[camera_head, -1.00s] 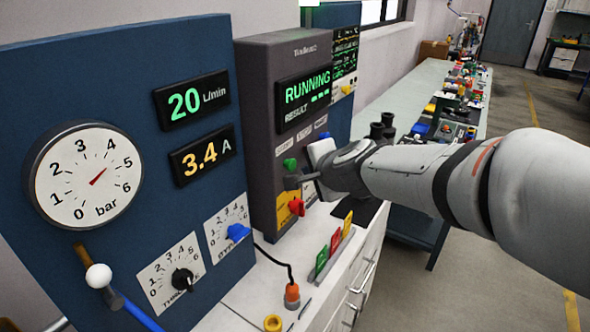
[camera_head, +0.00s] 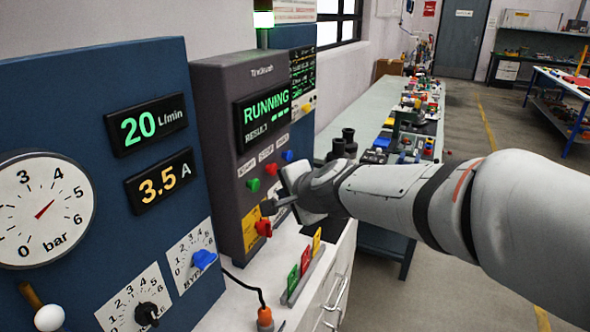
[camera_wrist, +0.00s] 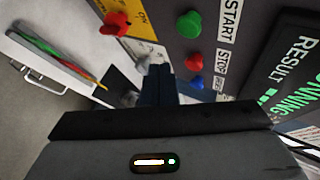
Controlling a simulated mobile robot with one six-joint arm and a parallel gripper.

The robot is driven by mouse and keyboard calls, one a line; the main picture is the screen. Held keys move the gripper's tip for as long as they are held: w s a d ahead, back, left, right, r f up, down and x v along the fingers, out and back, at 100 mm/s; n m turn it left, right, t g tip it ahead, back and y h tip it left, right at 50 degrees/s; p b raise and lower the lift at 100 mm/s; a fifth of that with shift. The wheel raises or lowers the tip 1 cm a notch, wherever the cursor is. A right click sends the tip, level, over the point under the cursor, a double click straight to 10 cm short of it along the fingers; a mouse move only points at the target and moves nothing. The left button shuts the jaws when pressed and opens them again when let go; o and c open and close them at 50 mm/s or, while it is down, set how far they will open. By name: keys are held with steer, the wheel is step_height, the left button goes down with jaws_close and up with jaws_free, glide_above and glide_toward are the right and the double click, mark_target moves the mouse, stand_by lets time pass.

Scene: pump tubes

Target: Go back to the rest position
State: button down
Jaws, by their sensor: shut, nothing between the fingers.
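My gripper (camera_head: 270,207) is shut and empty in front of the grey test panel (camera_head: 215,160), below and right of its green button (camera_head: 254,185). A red button (camera_head: 271,169) and a blue button (camera_head: 288,155) are further right on that panel. In the wrist view, the shut fingers (camera_wrist: 158,82) point towards the panel beside the green button (camera_wrist: 189,24), red button (camera_wrist: 194,62) and blue button (camera_wrist: 196,82). The panel's screen (camera_head: 264,113) reads RUNNING. I see no contact between the fingers and a button.
A red knob (camera_head: 264,228) on a yellow plate sits close below my gripper. Coloured cards (camera_head: 305,262) stand in a holder on the white cabinet. The blue panel (camera_head: 65,105) with its pressure gauge (camera_head: 45,208) is at left. Open floor (camera_head: 455,300) lies at right.

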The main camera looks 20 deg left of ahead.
steer(key=s+d+f+n+g+h, duration=0.1)
steer(key=s+d+f+n+h, duration=0.1)
steer(key=d, duration=0.8)
steer(key=s+d+f+n+g+h, duration=0.1)
steer(key=s+d+f+n, duration=0.1)
steer(key=d, duration=0.8)
steer(key=s+d+f+n+g+h, duration=0.1)
steer(key=s+d+f+h, duration=0.2)
steer(key=s+d, duration=0.3)
steer(key=s+d+f+n+g+h, duration=0.1)
steer(key=s+d+f+h, duration=0.2)
steer(key=s+d, duration=0.4)
steer(key=d, duration=0.5)
steer(key=shift+d+g, duration=0.3)
